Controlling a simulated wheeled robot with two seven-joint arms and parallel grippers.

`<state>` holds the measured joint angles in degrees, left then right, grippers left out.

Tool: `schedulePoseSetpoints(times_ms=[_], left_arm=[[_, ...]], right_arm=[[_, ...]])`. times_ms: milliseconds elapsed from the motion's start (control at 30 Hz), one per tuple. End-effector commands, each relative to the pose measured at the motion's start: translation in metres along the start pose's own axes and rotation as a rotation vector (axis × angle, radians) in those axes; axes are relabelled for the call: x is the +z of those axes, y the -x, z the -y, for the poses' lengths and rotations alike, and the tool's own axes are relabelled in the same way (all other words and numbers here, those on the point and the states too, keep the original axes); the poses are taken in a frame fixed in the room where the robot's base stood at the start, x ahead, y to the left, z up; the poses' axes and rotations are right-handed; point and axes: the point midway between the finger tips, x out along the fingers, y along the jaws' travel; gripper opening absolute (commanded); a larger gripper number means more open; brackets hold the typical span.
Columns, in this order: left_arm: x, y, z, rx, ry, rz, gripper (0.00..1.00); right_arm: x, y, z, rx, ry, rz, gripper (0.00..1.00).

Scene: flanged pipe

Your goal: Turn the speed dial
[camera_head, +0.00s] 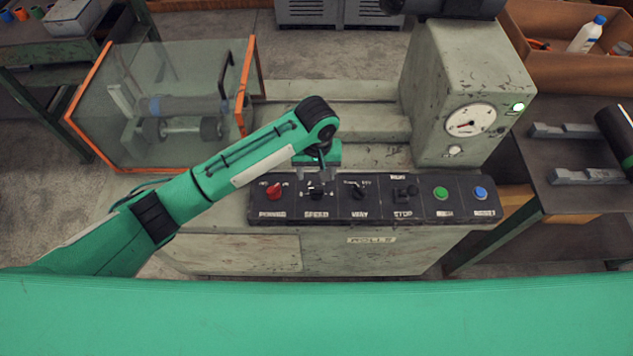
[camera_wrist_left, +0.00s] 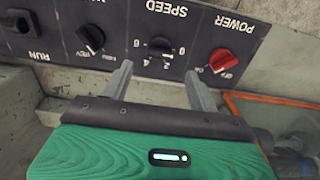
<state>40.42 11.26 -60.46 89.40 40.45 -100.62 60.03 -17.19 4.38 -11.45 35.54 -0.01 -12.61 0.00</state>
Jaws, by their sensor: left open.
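The speed dial (camera_head: 316,191) is a black knob on the dark control panel (camera_head: 338,212), above the label SPEED. It also shows in the left wrist view (camera_wrist_left: 160,47), upside down, with small scale numbers around it. My left gripper (camera_head: 316,175) hangs over the panel at this dial. In the left wrist view its two fingers (camera_wrist_left: 160,78) are open and apart, with the dial seen beyond and between the tips. Nothing is between the fingers. I cannot tell for certain whether a fingertip touches the panel. My right gripper is not in view.
The red power knob (camera_head: 274,191) sits left of the dial and another black knob (camera_head: 358,191) right of it. Further right are a green button (camera_head: 440,193) and a blue button (camera_head: 480,193). An orange-framed clear guard (camera_head: 246,85) stands left. A gauge housing (camera_head: 470,80) rises behind the panel.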

Motion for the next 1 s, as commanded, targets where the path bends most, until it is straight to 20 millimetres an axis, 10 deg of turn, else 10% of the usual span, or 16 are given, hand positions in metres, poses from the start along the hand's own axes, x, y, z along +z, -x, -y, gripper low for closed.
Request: schedulePoseSetpoints(times_ms=[333, 767, 1000], left_arm=[[0.0, -0.058, 0.0, 0.0, 0.0, 0.0, 0.6], [0.0, -0.069, 0.0, 0.001, -0.002, -0.002, 0.6], [0.0, -0.069, 0.0, 0.001, -0.001, -0.002, 0.15]], right_arm=[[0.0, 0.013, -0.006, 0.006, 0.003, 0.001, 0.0], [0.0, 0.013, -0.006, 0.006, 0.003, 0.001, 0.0], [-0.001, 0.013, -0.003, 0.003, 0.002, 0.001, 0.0]])
